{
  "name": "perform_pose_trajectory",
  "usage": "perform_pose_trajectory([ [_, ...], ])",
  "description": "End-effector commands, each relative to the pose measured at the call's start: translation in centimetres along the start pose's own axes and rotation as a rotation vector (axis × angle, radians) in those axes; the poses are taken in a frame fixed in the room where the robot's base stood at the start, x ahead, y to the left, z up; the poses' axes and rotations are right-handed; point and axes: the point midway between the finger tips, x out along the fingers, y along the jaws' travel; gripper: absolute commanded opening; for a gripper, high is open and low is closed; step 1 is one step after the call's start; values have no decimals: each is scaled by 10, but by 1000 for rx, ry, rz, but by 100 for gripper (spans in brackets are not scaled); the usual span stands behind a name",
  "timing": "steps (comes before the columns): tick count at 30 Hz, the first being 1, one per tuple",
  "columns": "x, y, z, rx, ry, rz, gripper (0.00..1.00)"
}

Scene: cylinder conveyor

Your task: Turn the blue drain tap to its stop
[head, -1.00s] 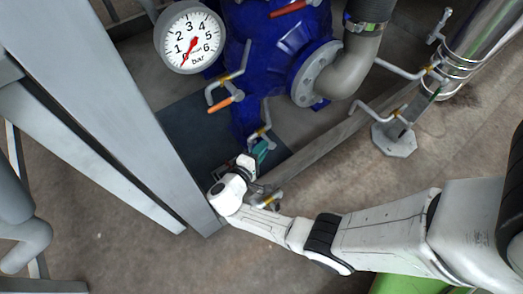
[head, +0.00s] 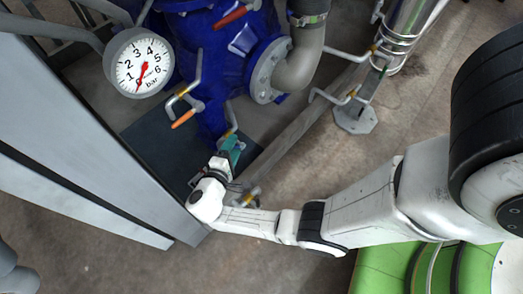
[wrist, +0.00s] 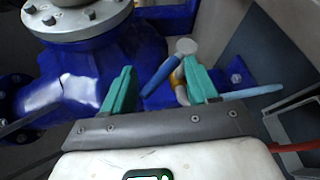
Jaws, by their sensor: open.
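A tap with a dark blue lever (wrist: 158,77) and a brass-coloured body (wrist: 180,82) shows between my fingers in the wrist view, at the foot of a blue vessel (wrist: 145,50). The lever slants between my two teal fingers. My gripper (wrist: 160,88) is open, with one finger on each side of the tap; I cannot tell whether either touches it. In the head view my gripper (head: 233,143) is low by the vessel's base, and the lever cannot be made out there. A light blue bar (wrist: 255,91) sticks out to the right behind the right finger.
A pressure gauge (head: 142,62) stands at upper left beside a grey beam (head: 85,125). An orange-handled valve (head: 186,115) and a red lever (head: 230,17) are on the vessel. A flanged pipe (head: 268,72) leaves it to the right. Open floor (head: 120,270) lies in front.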

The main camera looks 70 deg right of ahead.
Motion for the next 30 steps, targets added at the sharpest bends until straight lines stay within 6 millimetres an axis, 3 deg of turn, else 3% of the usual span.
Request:
perform_pose_trajectory([
  [1,-4,18,10,4,-11,10,40],
  [9,-23,52,49,4,-10,7,40],
  [21,-52,64,119,3,-9,6,40],
  [30,-57,64,134,4,-8,6,40],
])
